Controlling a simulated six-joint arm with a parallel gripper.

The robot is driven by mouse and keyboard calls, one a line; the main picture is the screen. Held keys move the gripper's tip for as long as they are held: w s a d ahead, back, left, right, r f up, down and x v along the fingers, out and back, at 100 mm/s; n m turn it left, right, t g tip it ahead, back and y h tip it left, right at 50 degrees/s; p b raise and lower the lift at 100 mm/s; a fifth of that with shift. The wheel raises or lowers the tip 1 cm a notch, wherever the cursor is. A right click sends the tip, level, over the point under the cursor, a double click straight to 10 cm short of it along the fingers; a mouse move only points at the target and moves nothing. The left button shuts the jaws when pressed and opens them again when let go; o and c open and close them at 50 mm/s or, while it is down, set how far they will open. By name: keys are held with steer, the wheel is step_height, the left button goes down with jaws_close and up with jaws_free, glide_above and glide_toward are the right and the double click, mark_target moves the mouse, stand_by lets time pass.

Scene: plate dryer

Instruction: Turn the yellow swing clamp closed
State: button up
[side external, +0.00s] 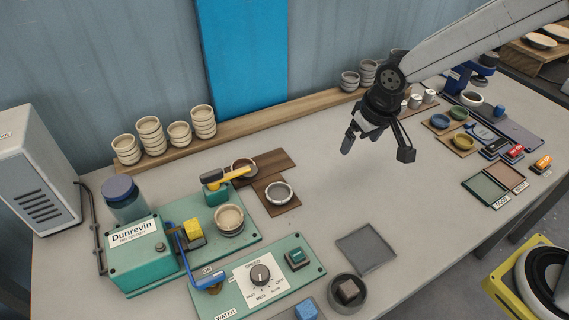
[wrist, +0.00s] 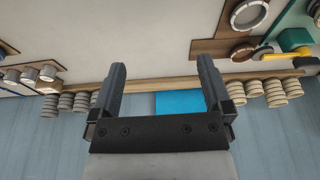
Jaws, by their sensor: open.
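The yellow swing clamp (side external: 229,174) sits on a green post (side external: 216,194) at the back of the green machine base, with a dark block at one end of its arm. Its yellow arm points right and slightly back, toward a bowl on a brown board. It also shows at the right edge of the wrist view (wrist: 294,53). My gripper (side external: 376,150) is open and empty, above the table to the right of the clamp and well apart from it. Both fingers show in the wrist view (wrist: 161,68).
Brown boards (side external: 262,162) with two bowls lie just right of the clamp. A bowl stack (side external: 229,219) stands in front of the clamp post. A blue lever (side external: 183,250) and a jar (side external: 124,200) stand to the left. The table between gripper and boards is clear.

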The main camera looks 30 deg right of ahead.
steer(key=w+a, duration=0.7)
steer(key=a, duration=0.6)
steer(key=t, duration=0.2)
glide_toward(211, 173)
steer(key=w+f, duration=0.1)
steer(key=shift+f, duration=0.15)
steer(key=shift+x, duration=3.9)
steer(key=shift+s, duration=0.15)
steer(key=shift+g, duration=0.3)
jaws_close()
